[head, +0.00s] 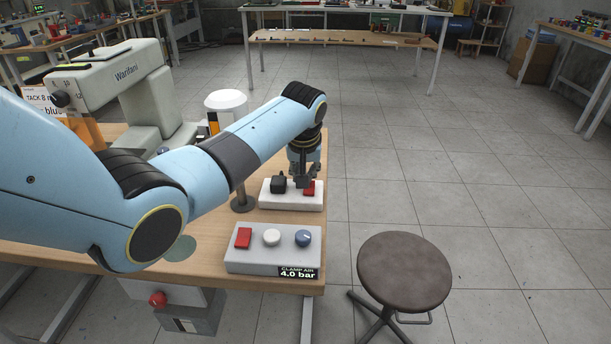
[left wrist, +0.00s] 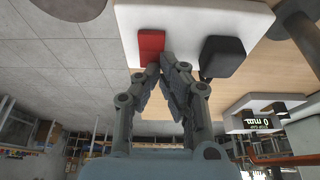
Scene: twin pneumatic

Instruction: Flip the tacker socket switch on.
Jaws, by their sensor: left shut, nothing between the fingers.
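The white tacker socket box (head: 291,202) stands near the right edge of the wooden bench, with a black plug (head: 278,184) on its left and a red switch (head: 309,187) on its right. My left gripper (head: 304,180) points down over the box, shut and empty. In the left wrist view its fingertips (left wrist: 160,66) are at the edge of the red switch (left wrist: 151,45), beside the black plug (left wrist: 221,57). I cannot tell whether they touch the switch, or which way it is tilted. My right gripper is not in view.
A grey clamp air box (head: 272,261) with a red switch, white knob and blue knob stands nearer on the bench (head: 205,235). A Wanfani machine (head: 125,85) and a white-capped post (head: 226,100) stand behind my arm. A stool (head: 404,272) is right of the bench.

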